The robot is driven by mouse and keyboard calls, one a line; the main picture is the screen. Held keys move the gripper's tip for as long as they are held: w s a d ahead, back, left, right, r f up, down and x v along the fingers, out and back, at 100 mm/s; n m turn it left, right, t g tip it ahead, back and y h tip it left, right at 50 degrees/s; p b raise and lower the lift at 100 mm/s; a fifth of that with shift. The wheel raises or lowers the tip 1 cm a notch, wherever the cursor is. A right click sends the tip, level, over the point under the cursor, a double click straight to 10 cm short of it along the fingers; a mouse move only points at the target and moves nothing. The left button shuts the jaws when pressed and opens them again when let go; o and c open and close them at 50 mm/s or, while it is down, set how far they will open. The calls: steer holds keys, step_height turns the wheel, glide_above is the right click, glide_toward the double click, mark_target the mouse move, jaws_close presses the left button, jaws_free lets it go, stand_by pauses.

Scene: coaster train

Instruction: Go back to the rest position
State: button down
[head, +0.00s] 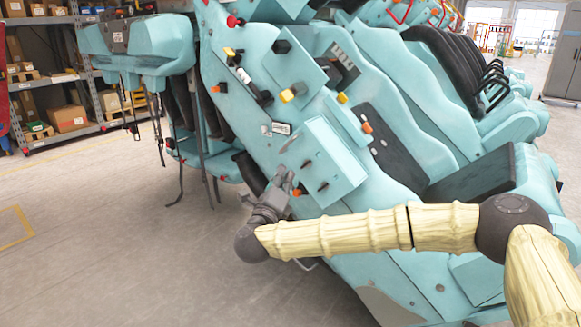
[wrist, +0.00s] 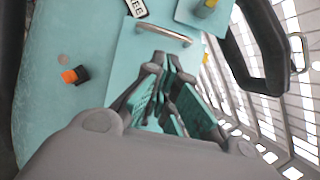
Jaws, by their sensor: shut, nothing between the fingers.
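My gripper (head: 283,180) is shut and empty at the end of my arm. In the head view it is in front of the lower side of the teal coaster train (head: 345,250), by a teal box panel (head: 335,165) on that side. In the wrist view the fingers (wrist: 165,72) come together just below a metal handle (wrist: 164,33) on a teal panel. I cannot tell whether the fingertips touch the train. An orange and black knob (wrist: 74,75) is to the left of the fingers.
Yellow, red and black knobs (head: 293,91) stick out of the train's side. Black straps (head: 178,165) hang beneath the teal part at the left. Shelves with boxes (head: 70,118) stand behind at the left. The floor (head: 100,250) at the left front is clear.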

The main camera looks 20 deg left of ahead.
steer(key=s, duration=0.5)
steer(key=shift+s+a+f, duration=0.25)
steer(key=shift+s+f, duration=0.05)
steer(key=s+d+f+n+g+y, duration=0.25)
steer(key=f+n, duration=0.25)
steer(key=f, duration=0.4)
steer(key=s+d+f+n+g+y, duration=0.2)
steer(key=s+f+n, duration=0.15)
steer(key=f, duration=0.55)
steer(key=s+d+f+n+g+y, duration=0.25)
steer(key=f+n, duration=0.25)
steer(key=f, duration=0.4)
steer(key=s+d+f+n+g+h, duration=0.25)
steer(key=s+d+f, duration=0.25)
steer(key=d+f, duration=0.45)
steer(key=s+d+f+n+g+h, duration=0.1)
steer(key=s+d+f+n+g, duration=0.35)
steer(key=d+f, duration=0.45)
steer(key=s+d+f+n+g+h, duration=0.2)
steer(key=s+d+f+g+h, duration=0.15)
steer(key=s+d, duration=0.95)
steer(key=s+d+f+n+g+h, duration=0.3)
steer(key=s+d, duration=0.6)
steer(key=d, duration=0.8)
step_height(320, 180, up, 20)
steer(key=m+p, duration=0.1)
steer(key=p, duration=1.8)
steer(key=shift+f+y, duration=0.25)
steer(key=shift+y, duration=0.15)
steer(key=shift+g, duration=0.25)
